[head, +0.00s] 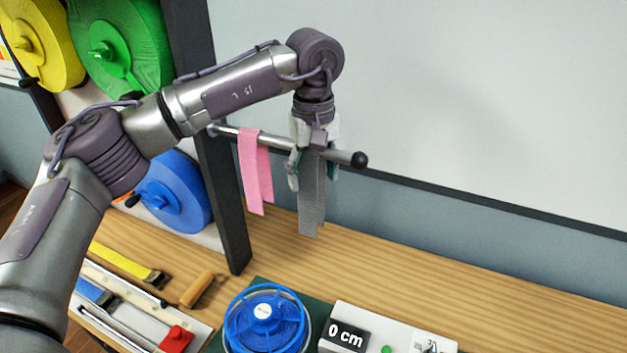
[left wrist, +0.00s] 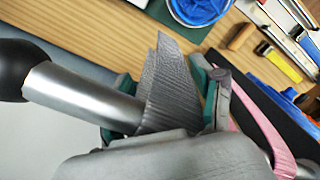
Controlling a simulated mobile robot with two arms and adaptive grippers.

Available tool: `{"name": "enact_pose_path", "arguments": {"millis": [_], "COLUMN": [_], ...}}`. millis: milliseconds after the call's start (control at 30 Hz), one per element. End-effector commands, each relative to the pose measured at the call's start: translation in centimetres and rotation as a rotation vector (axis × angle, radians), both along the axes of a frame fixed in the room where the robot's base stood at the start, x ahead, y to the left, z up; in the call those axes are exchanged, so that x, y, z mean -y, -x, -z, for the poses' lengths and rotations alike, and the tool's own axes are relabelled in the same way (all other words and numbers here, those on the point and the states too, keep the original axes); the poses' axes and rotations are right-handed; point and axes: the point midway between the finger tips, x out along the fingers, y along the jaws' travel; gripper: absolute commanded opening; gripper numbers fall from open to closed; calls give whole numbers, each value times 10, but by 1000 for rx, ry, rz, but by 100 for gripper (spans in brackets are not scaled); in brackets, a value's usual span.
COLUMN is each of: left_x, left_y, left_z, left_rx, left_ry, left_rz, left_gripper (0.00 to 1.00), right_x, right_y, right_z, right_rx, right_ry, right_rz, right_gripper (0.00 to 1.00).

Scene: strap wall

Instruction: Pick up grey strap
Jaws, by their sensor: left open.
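The grey strap (head: 312,200) hangs folded over a metal bar, near the bar's black end knob, in the head view. It also shows in the left wrist view (left wrist: 168,85), between the green-padded fingers. My left gripper (head: 313,178) points down over the bar, its fingers open on either side of the strap. It is in the left wrist view too (left wrist: 165,100). I cannot tell whether the pads touch the strap. My right gripper is not in view.
A pink strap (head: 255,175) hangs on the same bar (head: 283,143), just left of the grey one. Below is a wooden bench (head: 420,270) with a blue reel (head: 266,318), a 0 cm display (head: 345,337) and tools. A dark post (head: 222,190) stands left.

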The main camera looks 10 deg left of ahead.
Motion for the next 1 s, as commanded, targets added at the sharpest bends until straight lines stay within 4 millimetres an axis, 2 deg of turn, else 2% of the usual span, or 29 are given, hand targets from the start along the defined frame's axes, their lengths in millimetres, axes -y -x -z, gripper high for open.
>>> {"name": "enact_pose_path", "arguments": {"millis": [33,233,1000], "left_x": [0,-1,-1], "left_y": [1,1,3], "left_z": [1,2,4], "left_rx": [-5,-7,-12], "left_ry": [-4,-5,-6], "left_rz": [2,3,8], "left_gripper": [56,40,28], "right_x": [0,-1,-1], "right_y": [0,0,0], "right_z": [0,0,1], "right_rx": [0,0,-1], "right_ry": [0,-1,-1], "right_rz": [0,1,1], "right_gripper": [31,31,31]}}
